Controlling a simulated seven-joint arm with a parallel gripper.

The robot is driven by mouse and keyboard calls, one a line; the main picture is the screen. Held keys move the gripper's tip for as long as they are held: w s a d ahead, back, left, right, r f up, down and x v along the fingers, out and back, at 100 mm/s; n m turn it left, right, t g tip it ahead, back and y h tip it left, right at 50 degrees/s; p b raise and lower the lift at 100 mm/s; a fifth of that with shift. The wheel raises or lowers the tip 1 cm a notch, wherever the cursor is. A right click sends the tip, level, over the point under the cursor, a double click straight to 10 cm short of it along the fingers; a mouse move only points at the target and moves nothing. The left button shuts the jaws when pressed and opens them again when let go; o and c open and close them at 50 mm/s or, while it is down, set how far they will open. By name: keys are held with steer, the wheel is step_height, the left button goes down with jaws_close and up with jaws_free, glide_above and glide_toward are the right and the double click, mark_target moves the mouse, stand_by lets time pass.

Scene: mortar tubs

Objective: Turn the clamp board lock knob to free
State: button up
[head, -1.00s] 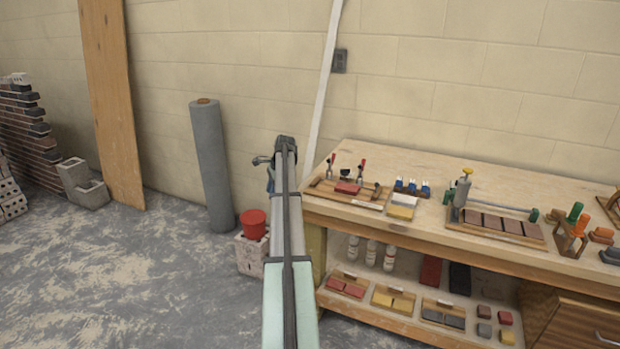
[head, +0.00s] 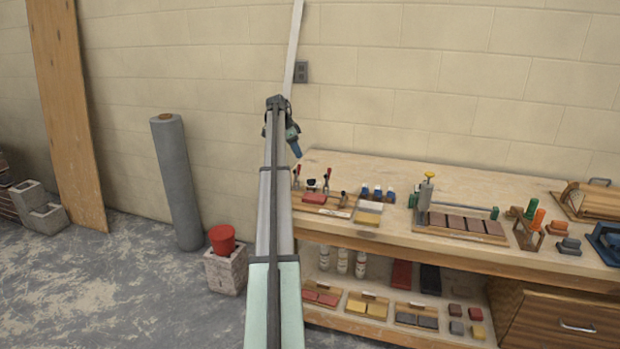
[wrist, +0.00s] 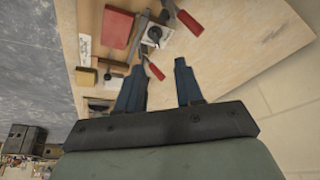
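The clamp board (head: 322,210) is a wooden board at the left end of the workbench. It carries a red block (head: 314,198) and two toggle clamps with red handles (head: 326,178). A small dark knob on a pale plate (head: 311,184) sits between the clamps; the wrist view shows this knob (wrist: 155,36) with a dark pointer-like top. Its exact setting cannot be told. My gripper (head: 295,142) is above and behind the bench's left end. In the wrist view my gripper (wrist: 158,68) is open and empty, its fingers apart from the knob, with one red handle between the fingertips and knob.
The workbench (head: 400,170) has clear top behind the board. Blue-capped bottles (head: 377,193), a yellow sponge-like block (head: 368,218) and a tile jig (head: 460,225) stand to the right. A red bucket on a block (head: 222,240) stands left on the floor.

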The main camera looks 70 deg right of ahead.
glide_toward(311, 182)
steer(key=x, duration=0.5)
steer(key=d+x, duration=0.1)
steer(key=x, duration=0.1)
steer(key=shift+s+f, duration=0.1)
steer(key=shift+s, duration=0.1)
jaws_close()
stand_by(0.4)
